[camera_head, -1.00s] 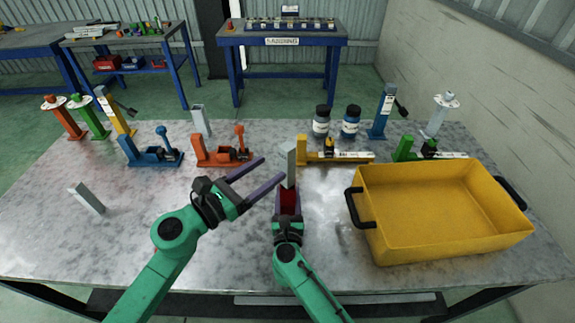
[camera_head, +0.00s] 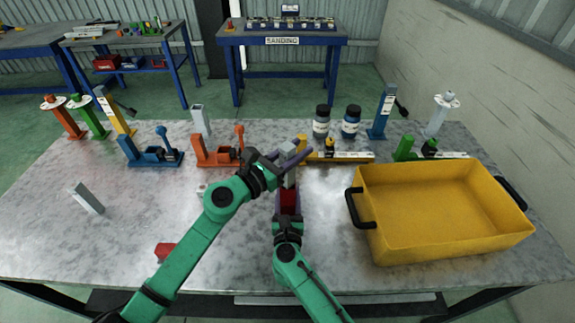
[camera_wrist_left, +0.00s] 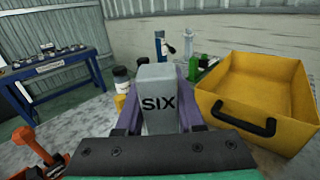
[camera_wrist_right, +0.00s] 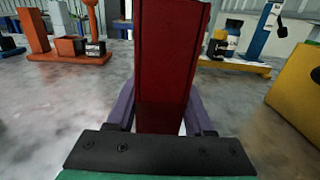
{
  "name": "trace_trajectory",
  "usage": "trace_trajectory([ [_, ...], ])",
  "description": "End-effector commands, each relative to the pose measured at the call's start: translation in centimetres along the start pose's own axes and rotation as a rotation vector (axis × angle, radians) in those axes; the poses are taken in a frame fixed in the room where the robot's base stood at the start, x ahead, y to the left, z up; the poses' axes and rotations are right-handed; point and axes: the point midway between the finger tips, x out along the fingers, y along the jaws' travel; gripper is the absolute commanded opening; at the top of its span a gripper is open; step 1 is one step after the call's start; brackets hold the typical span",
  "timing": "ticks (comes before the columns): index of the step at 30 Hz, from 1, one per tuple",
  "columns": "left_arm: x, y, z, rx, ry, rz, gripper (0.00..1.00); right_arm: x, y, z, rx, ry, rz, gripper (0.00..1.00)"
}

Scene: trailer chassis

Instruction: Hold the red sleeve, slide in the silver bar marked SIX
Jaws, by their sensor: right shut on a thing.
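The red sleeve (camera_head: 288,201) is upright near the table's front middle. My right gripper is shut on it; the sleeve fills the space between its fingers in the right wrist view (camera_wrist_right: 165,115). The silver bar marked SIX (camera_wrist_left: 160,95) stands upright at the sleeve's top, its lower part hidden in the head view (camera_head: 290,178). How deep it sits cannot be told. My left gripper (camera_head: 290,157) is open, with one finger on each side of the bar.
A yellow crate (camera_head: 363,228) with black handles stands to the right. A red piece (camera_head: 165,251) lies partly behind my left arm. Blue (camera_head: 150,155) and orange (camera_head: 217,157) fixtures stand behind.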

Motion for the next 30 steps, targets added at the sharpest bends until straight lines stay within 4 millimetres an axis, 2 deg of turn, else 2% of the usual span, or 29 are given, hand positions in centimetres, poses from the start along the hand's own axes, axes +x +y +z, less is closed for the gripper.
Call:
trace_trajectory([
  [7, 0.0, 0.0, 0.1, 0.001, -0.001, 0.001, 0.0, 0.0, 0.0, 0.1, 0.0, -0.002, 0.0, 0.0],
  [11, 0.0, 0.1, 1.2, 0.008, -0.003, 0.0, 0.0, 0.0, 0.0, 0.1, 0.0, -0.002, 0.0, 0.0],
  [17, 0.0, 0.1, 4.9, 0.013, -0.005, -0.001, 0.0, 0.0, 0.0, 0.1, 0.0, -0.002, 0.0, 0.0],
  [21, 0.0, 0.0, 8.3, 0.008, -0.006, 0.001, 0.0, 0.0, 0.0, 0.1, 0.0, -0.002, 0.0, 0.0],
  [24, 0.1, 0.0, 9.5, 0.004, -0.003, -0.005, 0.0, 0.0, 0.0, 0.1, 0.0, -0.002, 0.0, 0.0],
  [26, 0.2, -0.1, 9.4, 0.0, 0.001, -0.019, 0.0, 0.0, 0.0, 0.1, 0.0, -0.002, 0.0, 0.0],
  [30, 0.8, -0.5, 7.6, -0.009, 0.003, -0.095, 0.0, 0.0, 0.0, 0.1, 0.0, -0.002, 0.0, 0.0],
])
